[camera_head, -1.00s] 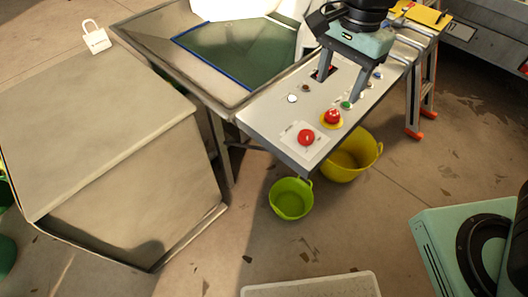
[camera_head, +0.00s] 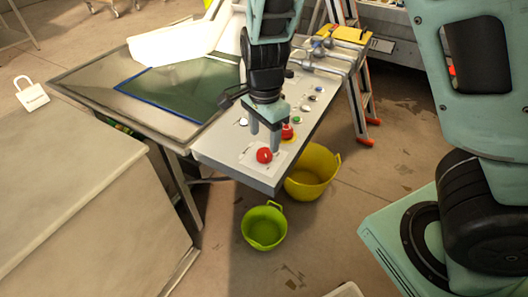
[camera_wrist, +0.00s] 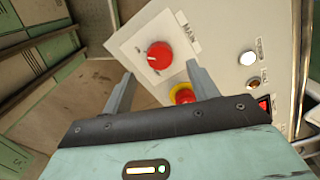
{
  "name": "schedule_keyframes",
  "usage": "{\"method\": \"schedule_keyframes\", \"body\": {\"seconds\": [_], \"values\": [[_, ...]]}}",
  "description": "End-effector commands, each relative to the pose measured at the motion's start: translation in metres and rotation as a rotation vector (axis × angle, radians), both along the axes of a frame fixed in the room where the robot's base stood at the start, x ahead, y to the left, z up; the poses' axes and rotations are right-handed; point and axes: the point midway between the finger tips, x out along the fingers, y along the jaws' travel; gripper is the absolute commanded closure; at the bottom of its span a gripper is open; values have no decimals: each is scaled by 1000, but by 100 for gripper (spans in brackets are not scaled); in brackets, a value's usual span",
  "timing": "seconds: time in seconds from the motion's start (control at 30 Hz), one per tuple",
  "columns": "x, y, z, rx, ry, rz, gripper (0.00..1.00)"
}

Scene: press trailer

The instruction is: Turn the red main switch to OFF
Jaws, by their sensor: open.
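The red main switch (camera_head: 264,155) is a round red knob on a white plate near the front end of the grey control panel. In the wrist view the red main switch (camera_wrist: 159,55) sits just beyond the fingertips, about midway between them, under the label MAIN, with a white mark on its face. My gripper (camera_head: 264,145) is open, pointing down over this end of the panel; its fingers (camera_wrist: 158,70) are apart with nothing between them that I can see held. A red emergency button on a yellow ring (camera_head: 288,132) is close behind one finger.
More buttons line the panel (camera_head: 215,150), including a green one (camera_head: 297,120) and a white one (camera_wrist: 248,58). A yellow bucket (camera_head: 313,170) and a green bucket (camera_head: 265,228) stand on the floor below. A blue-edged green sheet (camera_head: 180,88) lies on the table at left.

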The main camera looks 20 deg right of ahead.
Motion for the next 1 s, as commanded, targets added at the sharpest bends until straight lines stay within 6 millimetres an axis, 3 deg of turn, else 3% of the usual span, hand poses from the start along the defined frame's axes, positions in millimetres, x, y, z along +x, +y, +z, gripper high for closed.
{"method": "schedule_keyframes", "body": {"seconds": [0.1,0.3,0.67,0.7,0.87,1.0], "values": [[0,-1,-25,-1,2,-2,41],[0,0,-46,0,0,1,41],[0,0,-51,1,-1,0,41],[0,0,-51,1,-1,0,44],[0,0,-51,1,-1,1,86],[0,0,-51,1,-1,2,85]]}}
